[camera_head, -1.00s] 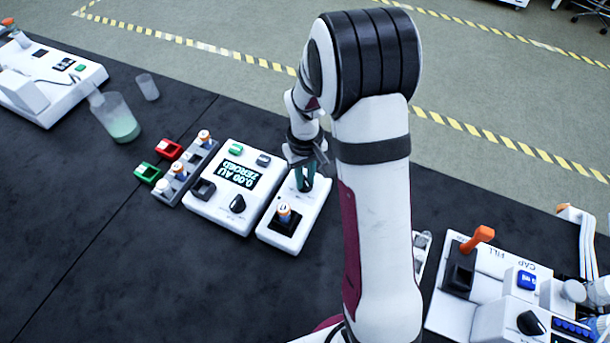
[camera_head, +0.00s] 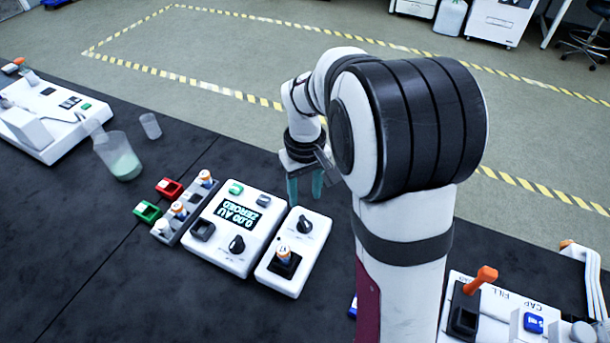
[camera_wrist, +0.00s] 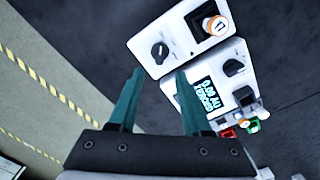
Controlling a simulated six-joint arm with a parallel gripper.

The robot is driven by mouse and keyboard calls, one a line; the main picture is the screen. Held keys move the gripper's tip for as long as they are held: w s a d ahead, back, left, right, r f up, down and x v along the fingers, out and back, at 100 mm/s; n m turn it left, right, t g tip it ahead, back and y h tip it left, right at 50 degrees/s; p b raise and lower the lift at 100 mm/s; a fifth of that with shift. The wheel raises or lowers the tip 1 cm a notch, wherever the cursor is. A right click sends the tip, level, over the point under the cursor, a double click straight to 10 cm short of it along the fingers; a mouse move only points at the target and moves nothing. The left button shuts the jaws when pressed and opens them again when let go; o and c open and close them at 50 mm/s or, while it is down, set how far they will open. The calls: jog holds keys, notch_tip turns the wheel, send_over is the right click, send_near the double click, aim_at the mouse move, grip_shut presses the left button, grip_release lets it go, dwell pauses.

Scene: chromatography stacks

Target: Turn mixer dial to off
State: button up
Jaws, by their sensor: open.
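The mixer is a small white box (camera_head: 316,245) with a black dial (camera_head: 304,225) on its far part and an orange-capped vial (camera_head: 284,255) in a black socket nearer. In the wrist view the mixer's dial (camera_wrist: 160,52) lies ahead of the fingertips, and the vial (camera_wrist: 215,24) stands beyond it. My gripper (camera_head: 305,202) hangs above and just behind the dial, apart from it. Its teal fingers are open and empty, and they show in the wrist view too (camera_wrist: 159,75). The dial's labels are too small to read.
A white meter (camera_head: 222,256) reading "0.00 AU ZEROED" with its own dial (camera_head: 237,244) stands left of the mixer. A grey vial rack (camera_head: 187,214), red block (camera_head: 169,188) and green block (camera_head: 147,211) are further left. A capping station (camera_head: 500,305) stands right.

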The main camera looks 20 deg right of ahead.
notch_tip(320, 180, up, 6)
jog(key=shift+s, duration=0.1)
dwell(0.4)
jog(key=s+a+m+y, duration=0.1)
jog(key=s+a+m, duration=0.2)
jog(key=s, duration=0.9)
jog(key=s+a+m, duration=0.3)
jog(key=s+a, duration=0.2)
jog(key=s, duration=0.7)
jog(key=shift+m+y, duration=0.4)
jog(key=shift+o, duration=0.3)
